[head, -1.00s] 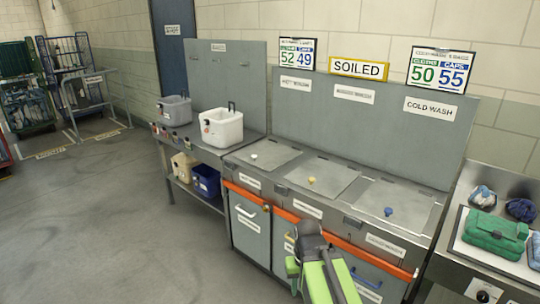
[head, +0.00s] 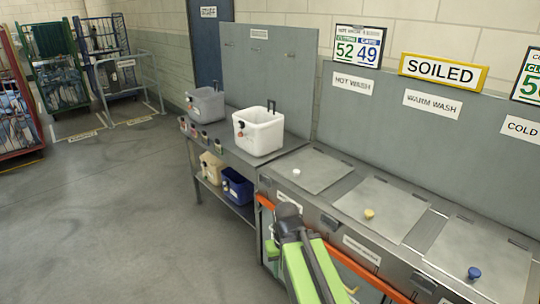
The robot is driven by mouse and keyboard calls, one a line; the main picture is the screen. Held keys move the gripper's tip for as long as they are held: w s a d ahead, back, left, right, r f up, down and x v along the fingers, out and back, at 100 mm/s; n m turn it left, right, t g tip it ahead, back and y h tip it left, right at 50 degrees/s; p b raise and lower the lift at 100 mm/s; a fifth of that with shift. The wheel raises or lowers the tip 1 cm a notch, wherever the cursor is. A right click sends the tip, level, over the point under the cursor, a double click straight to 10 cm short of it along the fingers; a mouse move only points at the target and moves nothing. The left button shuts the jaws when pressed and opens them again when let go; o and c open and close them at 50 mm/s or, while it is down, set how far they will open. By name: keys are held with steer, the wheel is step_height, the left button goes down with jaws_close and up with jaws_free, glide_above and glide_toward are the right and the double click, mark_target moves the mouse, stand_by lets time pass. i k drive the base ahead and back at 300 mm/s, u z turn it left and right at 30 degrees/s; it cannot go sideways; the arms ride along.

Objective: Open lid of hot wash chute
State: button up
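The hot wash chute lid (head: 318,168) is a flat grey square panel in the counter top, below the HOT WASH label (head: 353,80). It lies flat and looks closed. A small white knob (head: 296,173) stands near its front left edge. My green and dark arm rises from the bottom middle, in front of the counter and below the hot wash lid. It stands apart from the knob in the picture. I cannot make out the gripper's fingers.
The warm wash lid (head: 383,208) with a yellow knob and the cold wash lid (head: 480,261) with a blue knob lie flat to the right. A white bin (head: 258,133) and a grey bin (head: 205,105) stand on the left bench.

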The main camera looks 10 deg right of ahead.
mark_target(313, 170)
steer(key=u, duration=0.4)
steer(key=i, duration=1.45)
steer(key=u, duration=0.15)
